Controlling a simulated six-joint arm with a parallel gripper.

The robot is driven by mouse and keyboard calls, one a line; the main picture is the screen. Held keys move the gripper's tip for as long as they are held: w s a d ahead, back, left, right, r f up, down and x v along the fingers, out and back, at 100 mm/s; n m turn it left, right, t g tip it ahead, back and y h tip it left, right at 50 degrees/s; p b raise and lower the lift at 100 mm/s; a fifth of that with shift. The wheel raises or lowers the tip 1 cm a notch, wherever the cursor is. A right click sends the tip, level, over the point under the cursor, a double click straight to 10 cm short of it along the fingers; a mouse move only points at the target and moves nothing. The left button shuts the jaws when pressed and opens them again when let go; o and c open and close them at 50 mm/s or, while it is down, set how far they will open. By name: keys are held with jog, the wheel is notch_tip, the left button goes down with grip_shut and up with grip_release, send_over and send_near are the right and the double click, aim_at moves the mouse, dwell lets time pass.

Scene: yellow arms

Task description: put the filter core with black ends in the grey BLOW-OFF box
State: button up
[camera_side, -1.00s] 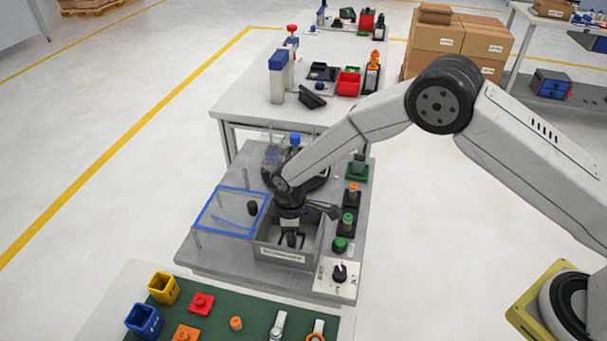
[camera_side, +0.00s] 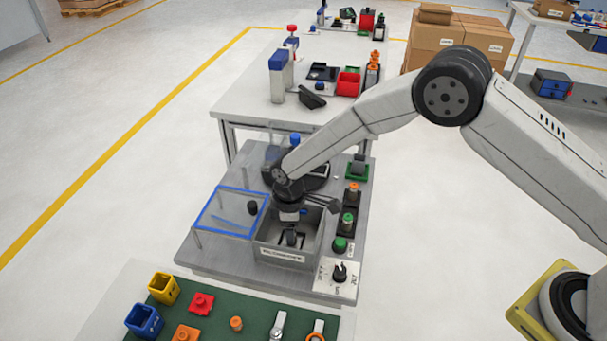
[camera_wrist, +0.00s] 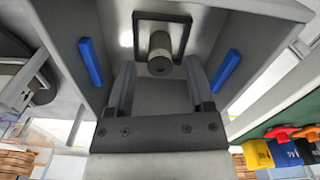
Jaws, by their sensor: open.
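The grey BLOW-OFF box (camera_side: 283,258) is open-topped, with a label on its front face. My gripper (camera_side: 291,238) points down into it. In the wrist view my gripper (camera_wrist: 160,64) is open, with a finger on each side and nothing held between the pads. In the side view I cannot pick the core out from my fingers.
Blue bars (camera_wrist: 90,62) line the box's inner walls on both sides. A clear cover with a blue rim (camera_side: 207,233) stands left of the box. Green and orange buttons (camera_side: 340,244) and a knob panel (camera_side: 338,276) are at the right. A green mat (camera_side: 210,318) with coloured parts lies in front.

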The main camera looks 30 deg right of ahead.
notch_tip(320, 180, up, 10)
dwell(0.5)
dwell(0.4)
jog(key=s+d+r+m+t, duration=0.1)
jog(key=s+d+r+m, duration=0.25)
jog(key=d, duration=0.35)
jog(key=s+d+r+m, duration=0.2)
jog(key=s+d+m, duration=0.15)
jog(key=d, duration=0.25)
jog(key=s+d+m, duration=0.2)
jog(key=s+d, duration=0.2)
jog(key=s, duration=0.2)
jog(key=s+d+m+t, duration=0.1)
jog(key=s+d+m, duration=0.1)
jog(key=s+d, duration=0.3)
jog(key=shift+s+r+m+t, duration=0.3)
jog(key=shift+s+r, duration=0.1)
jog(key=shift+s, duration=0.75)
